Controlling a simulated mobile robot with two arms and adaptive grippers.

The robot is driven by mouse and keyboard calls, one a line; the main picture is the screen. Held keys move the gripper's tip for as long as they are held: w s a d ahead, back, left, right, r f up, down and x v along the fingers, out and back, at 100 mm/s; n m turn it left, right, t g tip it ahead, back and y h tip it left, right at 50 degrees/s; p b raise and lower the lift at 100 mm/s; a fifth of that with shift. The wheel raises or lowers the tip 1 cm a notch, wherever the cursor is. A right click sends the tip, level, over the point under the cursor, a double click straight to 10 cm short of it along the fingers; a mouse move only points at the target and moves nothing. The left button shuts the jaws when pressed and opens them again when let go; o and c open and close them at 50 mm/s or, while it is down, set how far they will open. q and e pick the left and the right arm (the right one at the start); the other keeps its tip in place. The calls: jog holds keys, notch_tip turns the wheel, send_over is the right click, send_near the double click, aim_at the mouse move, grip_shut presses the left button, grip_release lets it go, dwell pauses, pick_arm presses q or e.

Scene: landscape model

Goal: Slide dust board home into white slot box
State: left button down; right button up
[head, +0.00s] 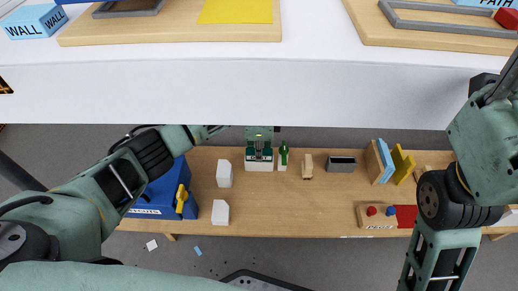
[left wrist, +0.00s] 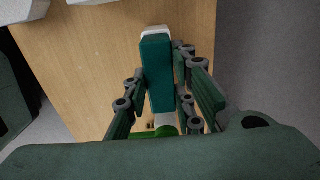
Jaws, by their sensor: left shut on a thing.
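The dust board, a flat teal piece (left wrist: 156,76), stands between the fingers of my left gripper (left wrist: 162,65) in the left wrist view. The fingers press on its two sides. The white slot box (left wrist: 155,31) shows just past the board's far end, with a bit of white at its near end. In the head view the white slot box (head: 259,166) stands on the low wooden bench, directly under my left gripper (head: 259,150). The board looks lined up with the box; how deep it sits is hidden. My right arm is at the right, its gripper outside the frame.
A green bottle (head: 283,156) stands close right of the box. White blocks (head: 224,173) and a blue crate (head: 160,199) are to the left. A wooden piece (head: 306,166) and a grey tray (head: 342,164) are to the right.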

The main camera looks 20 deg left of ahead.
pick_arm(q)
jog(key=shift+f, duration=0.1)
jog(key=c, duration=1.4)
grip_release()
notch_tip(320, 180, up, 12)
jog(key=shift+r, duration=0.1)
